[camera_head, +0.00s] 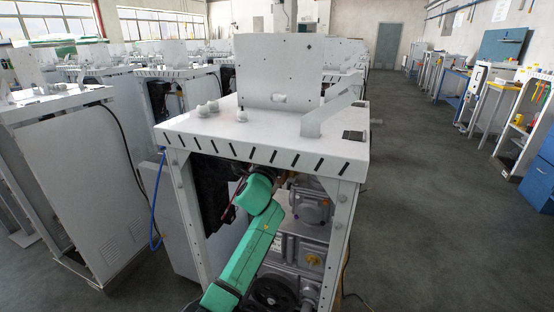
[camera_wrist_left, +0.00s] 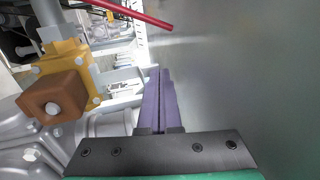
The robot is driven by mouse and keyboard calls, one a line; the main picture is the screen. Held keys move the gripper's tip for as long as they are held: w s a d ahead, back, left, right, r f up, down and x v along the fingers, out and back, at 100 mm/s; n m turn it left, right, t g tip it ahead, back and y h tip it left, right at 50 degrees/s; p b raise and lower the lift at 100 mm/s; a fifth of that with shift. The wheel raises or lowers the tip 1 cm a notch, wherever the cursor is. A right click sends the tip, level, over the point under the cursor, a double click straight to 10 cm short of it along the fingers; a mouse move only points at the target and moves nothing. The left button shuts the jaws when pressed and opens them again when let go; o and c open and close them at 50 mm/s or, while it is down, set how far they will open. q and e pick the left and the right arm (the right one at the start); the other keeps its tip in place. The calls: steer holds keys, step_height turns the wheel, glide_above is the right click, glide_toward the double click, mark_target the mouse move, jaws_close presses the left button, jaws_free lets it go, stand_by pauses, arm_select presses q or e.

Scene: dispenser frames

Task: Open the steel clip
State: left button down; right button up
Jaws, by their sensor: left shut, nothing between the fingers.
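My left gripper (camera_wrist_left: 159,74) shows in the left wrist view as two purple fingers pressed together, with nothing between them. In the head view my green left arm reaches into the open front of the dispenser frame (camera_head: 240,152), and its fingers cannot be made out there. A grey metal bar (camera_wrist_left: 120,77) lies just left of the fingertips in the wrist view. I cannot tell whether it is part of the steel clip, and I cannot pick out the clip for certain in either view. My right gripper is in neither view.
A yellow fitting (camera_wrist_left: 62,66) with a brown block (camera_wrist_left: 52,95) stands left of the fingers. A red rod (camera_wrist_left: 135,13) crosses above them. A plain grey panel (camera_wrist_left: 245,75) fills the right side. Pump machinery (camera_head: 310,205) sits inside the frame. The floor (camera_head: 430,200) to the right is clear.

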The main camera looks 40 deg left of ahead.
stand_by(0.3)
arm_select(q)
steer(key=b+v, duration=0.2)
steer(key=v, duration=1.2)
steer(key=shift+s+b, duration=0.3)
steer(key=shift+d+f, duration=0.1)
